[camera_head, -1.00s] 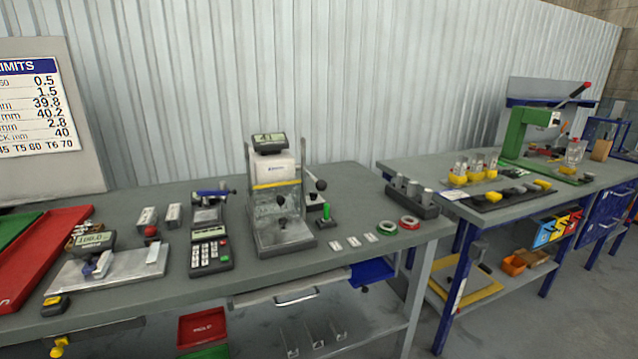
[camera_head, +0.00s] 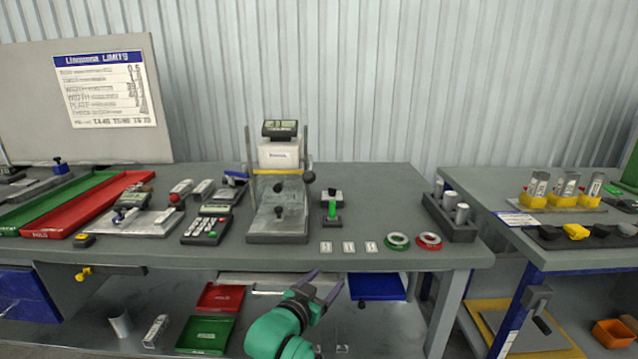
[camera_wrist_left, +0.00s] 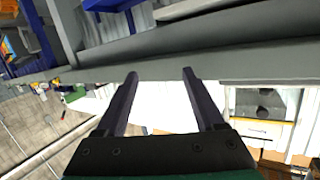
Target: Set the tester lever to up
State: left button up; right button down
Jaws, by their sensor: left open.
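The tester (camera_head: 278,155) stands on the grey table, with a display on top, a white head, a yellow bar and a grey base. Its lever, with a dark ball knob (camera_head: 308,177), is on its right side, at about the height of the yellow bar. I cannot tell its exact setting. My left gripper (camera_head: 322,284), on a green arm, is open and empty. It is low in front of the table's front edge, below and well apart from the lever. In the left wrist view both fingers of this gripper (camera_wrist_left: 160,74) are spread with nothing between them. My right gripper is not in view.
A small stand with a green handle (camera_head: 332,210) is right of the tester, and a calculator-like keypad (camera_head: 206,230) left of it. White tags, a green ring (camera_head: 397,241) and a red ring (camera_head: 429,241) lie near the front edge. A drawer (camera_head: 270,280) is under the tabletop.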

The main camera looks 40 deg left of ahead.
pick_arm(q)
notch_tip(320, 180, up, 6)
jog(key=a+t+y, duration=0.1)
jog(key=a+t, duration=0.1)
jog(key=n+t+y, duration=0.2)
jog(key=t+y, duration=0.2)
send_near(308, 179)
jog(key=p+x, duration=0.1)
jog(key=x, duration=0.3)
jog(key=p+x, duration=0.1)
jog(key=x, duration=0.4)
jog(key=p+x, duration=0.1)
jog(key=x, duration=0.3)
jog(key=shift+w+a+f, duration=0.3)
jog(key=shift+w+a, duration=0.2)
jog(key=shift+w, duration=0.2)
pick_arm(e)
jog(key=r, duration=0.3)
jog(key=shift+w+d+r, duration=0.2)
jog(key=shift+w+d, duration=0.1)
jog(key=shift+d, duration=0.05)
pick_arm(q)
jog(key=shift+r, duration=0.1)
grip_shut()
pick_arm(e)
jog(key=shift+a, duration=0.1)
